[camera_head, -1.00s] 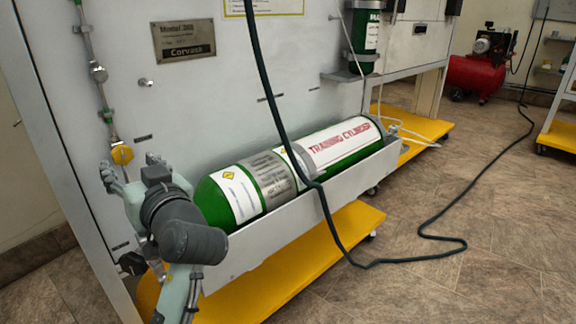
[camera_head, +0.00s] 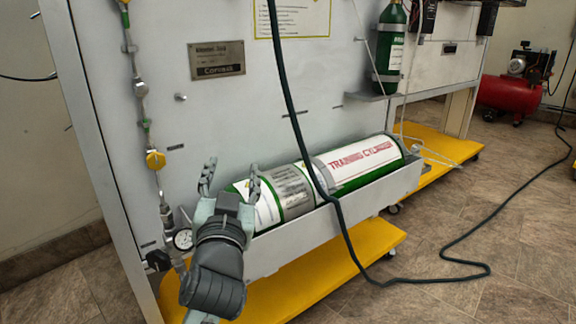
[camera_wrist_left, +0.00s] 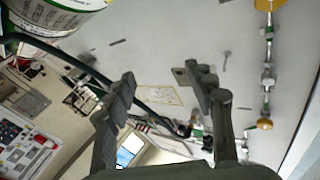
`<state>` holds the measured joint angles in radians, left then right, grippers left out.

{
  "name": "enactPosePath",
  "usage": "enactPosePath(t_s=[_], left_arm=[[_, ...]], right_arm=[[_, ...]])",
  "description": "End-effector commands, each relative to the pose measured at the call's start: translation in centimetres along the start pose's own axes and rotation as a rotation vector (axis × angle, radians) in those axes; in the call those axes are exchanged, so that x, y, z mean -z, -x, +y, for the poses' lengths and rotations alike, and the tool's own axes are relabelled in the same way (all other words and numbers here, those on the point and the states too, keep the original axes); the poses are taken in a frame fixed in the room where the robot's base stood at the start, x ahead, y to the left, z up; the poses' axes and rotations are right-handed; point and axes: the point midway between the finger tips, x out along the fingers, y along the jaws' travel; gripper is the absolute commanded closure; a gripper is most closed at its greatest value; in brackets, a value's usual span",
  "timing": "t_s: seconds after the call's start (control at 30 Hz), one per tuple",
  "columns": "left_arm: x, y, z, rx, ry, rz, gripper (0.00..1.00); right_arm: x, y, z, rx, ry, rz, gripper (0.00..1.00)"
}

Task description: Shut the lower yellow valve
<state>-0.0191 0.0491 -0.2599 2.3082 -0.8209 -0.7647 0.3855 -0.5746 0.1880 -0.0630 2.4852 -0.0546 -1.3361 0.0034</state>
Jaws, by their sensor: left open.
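The lower yellow valve (camera_head: 155,160) sits on the thin vertical pipe at the left of the grey panel. It also shows at the top edge of the left wrist view (camera_wrist_left: 268,4), partly cut off. Its handle is too small to read clearly. A second yellow valve (camera_wrist_left: 264,124) is on the same pipe, higher up the panel. My left gripper (camera_head: 231,180) is open and empty, right of the lower valve and apart from it, with its fingers pointing up in front of the cylinder's left end. Both fingers show in the left wrist view (camera_wrist_left: 160,80). My right gripper is not in view.
A green training cylinder (camera_head: 355,160) lies in a grey trough (camera_head: 345,217) right of my left gripper. A round gauge (camera_head: 183,239) and a black knob (camera_head: 158,260) are below the valve. A dark hose (camera_head: 290,95) hangs across the panel.

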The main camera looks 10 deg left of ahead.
Motion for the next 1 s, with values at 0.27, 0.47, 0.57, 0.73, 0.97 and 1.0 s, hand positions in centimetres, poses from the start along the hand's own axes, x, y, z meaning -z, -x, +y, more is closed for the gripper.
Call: enactPosePath(t_s=[0.27, 0.47, 0.57, 0.73, 0.97, 1.0], left_arm=[[2.8, 2.6, 4.2, -0.199, 0.040, 0.141, 0.46], [5.2, 5.1, 6.2, -0.312, 0.093, 0.253, 0.46], [6.4, 6.5, 6.8, -0.358, 0.125, 0.309, 0.46], [8.1, 8.4, 7.2, -0.410, 0.176, 0.388, 0.46], [9.2, 9.7, 7.3, -0.437, 0.211, 0.440, 0.46], [9.3, 9.8, 7.3, -0.438, 0.214, 0.443, 0.46]], right_arm=[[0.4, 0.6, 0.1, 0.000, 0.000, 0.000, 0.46], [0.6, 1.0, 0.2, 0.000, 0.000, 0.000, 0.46], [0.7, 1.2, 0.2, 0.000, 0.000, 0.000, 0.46], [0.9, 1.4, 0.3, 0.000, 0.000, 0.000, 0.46], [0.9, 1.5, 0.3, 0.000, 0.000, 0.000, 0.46], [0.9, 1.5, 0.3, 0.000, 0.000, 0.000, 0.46]])
